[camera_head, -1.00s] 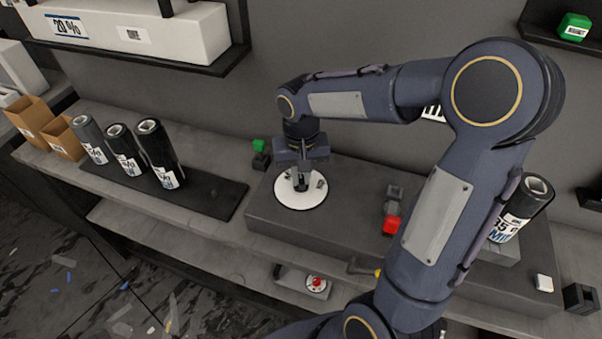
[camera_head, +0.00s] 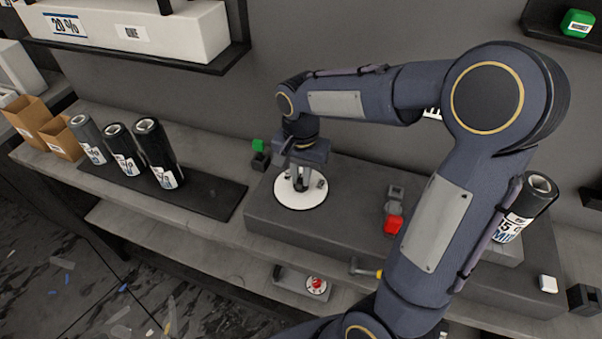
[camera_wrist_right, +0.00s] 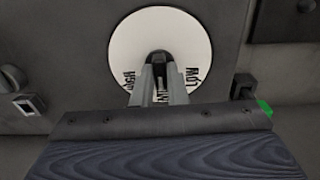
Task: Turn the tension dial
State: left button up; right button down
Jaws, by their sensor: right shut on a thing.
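The tension dial is a round white disc (camera_head: 313,199) with a dark knob at its centre, set on top of the dark grey raised block. In the right wrist view the disc (camera_wrist_right: 195,45) carries black lettering, partly hidden behind the fingers. My right gripper (camera_head: 299,183) reaches down over the disc from above. Its two grey fingers (camera_wrist_right: 158,82) are shut on the dark knob (camera_wrist_right: 158,56), which is mostly hidden between them. My left gripper is not in view.
A red button (camera_head: 393,225) and small grey parts stand right of the dial on the block (camera_head: 345,195). A small green block (camera_head: 259,145) is behind left. Several film rolls (camera_head: 158,155) stand on a dark mat at the left. A lower shelf holds a red-knobbed device (camera_head: 316,285).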

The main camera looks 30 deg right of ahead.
aim_at(301, 178)
dwell(0.4)
jog(key=c, duration=1.4)
grip_release()
jog(key=shift+c, duration=0.2)
notch_tip(301, 178, up, 8)
jog(key=shift+f, duration=0.1)
jog(key=s+a+f+n+t+y, duration=0.1)
jog(key=s+n, duration=0.3)
jog(key=s, duration=0.4)
jog(key=s+a+f+n+t+y, duration=0.2)
jog(key=s+a+n+t, duration=0.1)
jog(key=s, duration=0.6)
jog(key=shift+s+a+n+t+y, duration=0.2)
jog(key=shift+n+t+y, duration=0.2)
jog(key=shift+n+t, duration=0.3)
